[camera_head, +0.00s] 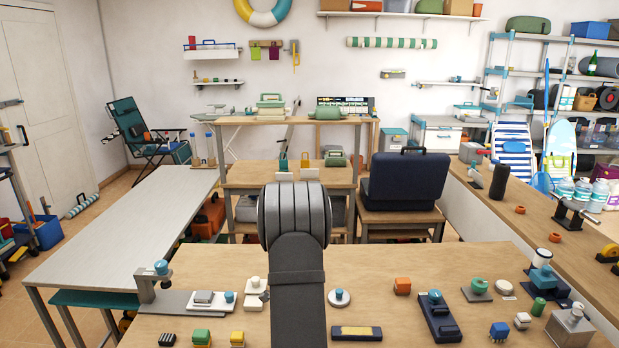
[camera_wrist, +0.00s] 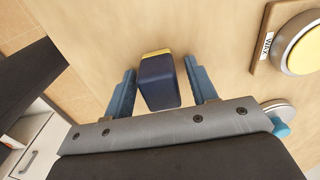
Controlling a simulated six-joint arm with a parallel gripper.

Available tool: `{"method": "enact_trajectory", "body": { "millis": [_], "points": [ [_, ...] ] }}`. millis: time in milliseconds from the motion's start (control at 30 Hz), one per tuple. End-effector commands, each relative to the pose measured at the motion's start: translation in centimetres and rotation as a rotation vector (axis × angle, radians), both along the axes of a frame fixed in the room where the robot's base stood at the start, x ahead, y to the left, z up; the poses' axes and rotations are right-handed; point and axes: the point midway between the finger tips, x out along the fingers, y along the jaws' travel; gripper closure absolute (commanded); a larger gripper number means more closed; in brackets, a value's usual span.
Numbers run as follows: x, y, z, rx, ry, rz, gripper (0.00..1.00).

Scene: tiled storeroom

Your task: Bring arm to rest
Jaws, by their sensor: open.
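My gripper (camera_wrist: 160,66) shows in the wrist view with its two blue fingers spread apart. A dark blue block with a yellow edge (camera_wrist: 160,84) appears between the fingers, with a visible gap on each side. I cannot tell how far it is below the fingertips. In the head view my arm rises from the bottom middle over the front wooden bench (camera_head: 400,330), and my gripper is hidden there.
A round yellow-topped piece on a labelled wooden plate (camera_wrist: 262,62) is at right in the wrist view.

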Motion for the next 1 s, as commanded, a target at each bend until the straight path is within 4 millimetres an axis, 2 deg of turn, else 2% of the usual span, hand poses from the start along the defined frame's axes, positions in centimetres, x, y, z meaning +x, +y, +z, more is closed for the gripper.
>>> {"method": "enact_trajectory", "body": {
  "millis": [200, 233, 867, 1000],
  "points": [
    [0.1, 0.0, 4.5, 0.000, -0.005, 0.000, 0.48],
    [-0.1, -0.5, 4.9, 0.000, -0.005, -0.003, 0.48],
    [-5.2, -10.4, 11.3, 0.000, -0.004, -0.005, 0.48],
    [-3.8, -11.0, 11.1, 0.000, 0.000, 0.091, 0.48]
  ]
}}
